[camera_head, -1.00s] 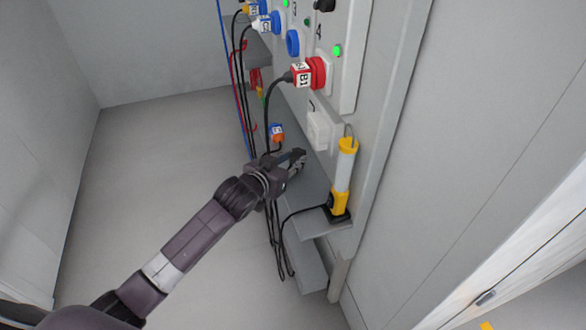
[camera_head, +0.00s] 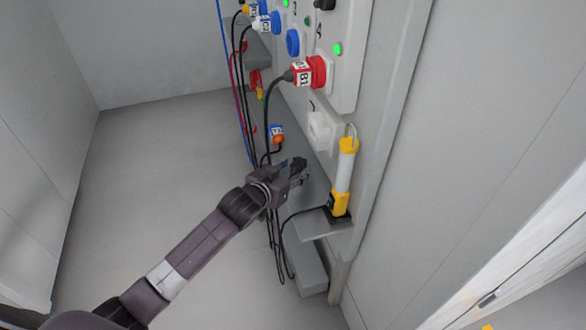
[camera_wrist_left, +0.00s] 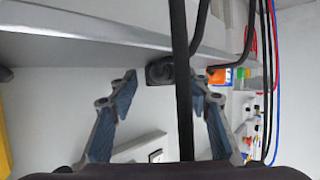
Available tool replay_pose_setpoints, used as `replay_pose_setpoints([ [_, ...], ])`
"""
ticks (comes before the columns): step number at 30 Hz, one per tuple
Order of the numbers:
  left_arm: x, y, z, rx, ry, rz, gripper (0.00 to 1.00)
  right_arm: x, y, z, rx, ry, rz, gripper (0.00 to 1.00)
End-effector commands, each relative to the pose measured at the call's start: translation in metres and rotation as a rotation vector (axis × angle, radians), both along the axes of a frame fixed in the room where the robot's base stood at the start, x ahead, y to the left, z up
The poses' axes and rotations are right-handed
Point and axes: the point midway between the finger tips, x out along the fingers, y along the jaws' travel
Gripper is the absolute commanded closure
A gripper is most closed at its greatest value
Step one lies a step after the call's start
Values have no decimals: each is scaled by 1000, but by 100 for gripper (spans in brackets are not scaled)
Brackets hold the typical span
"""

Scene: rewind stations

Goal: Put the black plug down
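My left gripper (camera_head: 298,168) is over the grey shelf (camera_head: 312,196) in the head view, beside the wall panel. In the left wrist view its two blue-padded fingers (camera_wrist_left: 160,95) are spread wide apart, with nothing clamped between them. A black plug-like piece (camera_wrist_left: 160,70) shows just beyond the fingertips, by the shelf (camera_wrist_left: 85,52); a black cable runs from it to the right. It appears apart from both fingers. I cannot make the black plug out clearly in the head view. My right gripper is in neither view.
A yellow-and-white lamp (camera_head: 343,177) stands right of my gripper. An orange-and-blue plug (camera_head: 277,134) lies behind it. A red plug labelled B1 (camera_head: 302,75) sits in the panel above. Black cables (camera_head: 272,232) hang along the shelf. The floor to the left is clear.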

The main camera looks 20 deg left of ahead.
Motion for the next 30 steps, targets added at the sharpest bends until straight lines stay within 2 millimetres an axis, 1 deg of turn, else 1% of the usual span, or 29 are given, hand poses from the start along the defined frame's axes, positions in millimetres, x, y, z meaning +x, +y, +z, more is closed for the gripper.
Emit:
replay_pose_setpoints([
  [5,0,0,2,1,-1,0,56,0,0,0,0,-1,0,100],
  [8,-6,1,5,0,1,0,56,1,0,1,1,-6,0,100],
  [11,-18,4,10,0,1,0,56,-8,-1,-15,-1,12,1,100],
  [21,-79,15,37,1,1,-1,56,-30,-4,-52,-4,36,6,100],
  [25,-95,19,43,0,1,0,56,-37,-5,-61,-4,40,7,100],
  [30,-107,21,48,1,0,0,56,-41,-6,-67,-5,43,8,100],
])
